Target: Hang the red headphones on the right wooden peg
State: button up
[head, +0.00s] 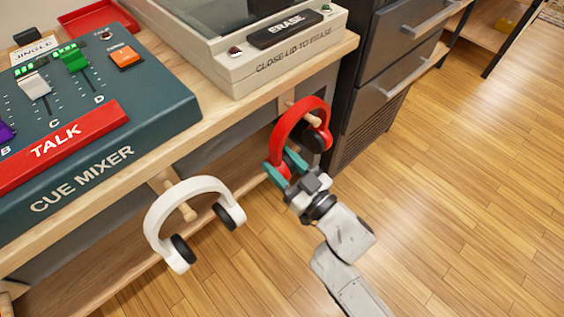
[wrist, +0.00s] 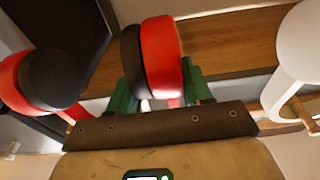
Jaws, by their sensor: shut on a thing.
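The red headphones (head: 284,128) are at the desk's front edge in the head view, with dark ear pads. My gripper (head: 286,165) has teal fingers shut on one red ear cup at their lower left. In the wrist view the red ear cup (wrist: 161,55) sits between the fingers of my gripper (wrist: 160,88). The right wooden peg (head: 310,118) shows inside the headphones' loop, below the top of the band. I cannot tell whether the band touches the peg. The peg's root is partly hidden by the band.
White headphones (head: 160,215) hang at the left wooden peg (head: 187,212). A cue mixer (head: 150,110) and an eraser box (head: 290,62) stand on the desk (head: 215,128). A dark drawer cabinet (head: 375,95) stands close right of the red headphones. The floor at right is clear.

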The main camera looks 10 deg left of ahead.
jog(key=o, duration=1.3)
jog(key=shift+s+d+p, duration=0.3)
jog(key=shift+s+d, duration=0.05)
jog(key=shift+d, duration=0.3)
jog(key=p+v, duration=0.2)
jog(key=v, duration=0.7)
jog(key=shift+s, duration=0.2)
jog(key=shift+d+f, duration=0.1)
jog(key=shift+f, duration=0.05)
